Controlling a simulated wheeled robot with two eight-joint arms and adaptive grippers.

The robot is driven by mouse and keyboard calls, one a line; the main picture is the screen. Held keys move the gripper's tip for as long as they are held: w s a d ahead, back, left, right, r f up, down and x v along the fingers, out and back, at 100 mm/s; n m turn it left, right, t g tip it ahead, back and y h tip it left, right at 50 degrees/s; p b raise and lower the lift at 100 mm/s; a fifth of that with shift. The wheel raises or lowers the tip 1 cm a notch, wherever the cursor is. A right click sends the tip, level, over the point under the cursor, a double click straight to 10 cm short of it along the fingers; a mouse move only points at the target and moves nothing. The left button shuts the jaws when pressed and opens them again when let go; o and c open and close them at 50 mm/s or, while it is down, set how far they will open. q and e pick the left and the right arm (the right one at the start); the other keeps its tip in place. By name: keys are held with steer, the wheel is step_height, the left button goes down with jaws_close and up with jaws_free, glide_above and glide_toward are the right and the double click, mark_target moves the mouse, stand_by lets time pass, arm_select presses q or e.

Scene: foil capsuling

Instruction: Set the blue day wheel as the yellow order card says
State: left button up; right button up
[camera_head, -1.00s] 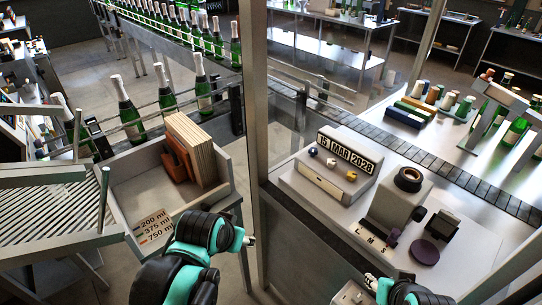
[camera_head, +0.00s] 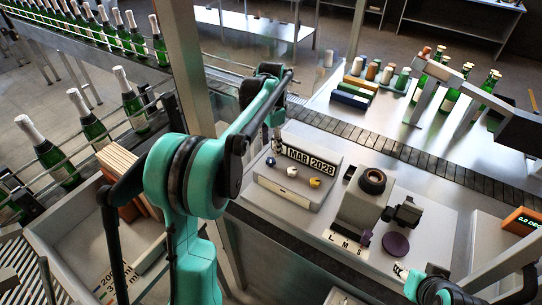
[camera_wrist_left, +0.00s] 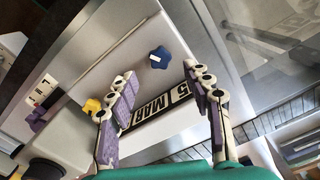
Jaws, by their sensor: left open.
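The blue day wheel (camera_head: 270,161) is a small knob on the sloped top of the grey date box (camera_head: 325,203), left of a white knob (camera_head: 292,172) and a yellow knob (camera_head: 314,183). Behind them the date display (camera_head: 312,161) reads MAR 2028, its day part hidden by my left gripper (camera_head: 276,138). In the left wrist view the blue wheel (camera_wrist_left: 160,57) lies beyond the gap between my open, empty fingers (camera_wrist_left: 161,82), not touched. The display there shows a 5 and MAR. My right gripper (camera_head: 402,271) is low at right, its jaws unclear. I cannot make out a yellow order card.
A grey machine with a black ring (camera_head: 372,180) and a purple disc (camera_head: 395,244) stand right of the date box. A conveyor (camera_head: 400,147) runs behind. A metal post (camera_head: 192,85) stands left, near my left arm.

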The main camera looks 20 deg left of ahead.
mark_target(271, 160)
arm_select(q)
step_height(271, 160, down, 6)
steer(key=shift+b, duration=0.55)
jaws_close()
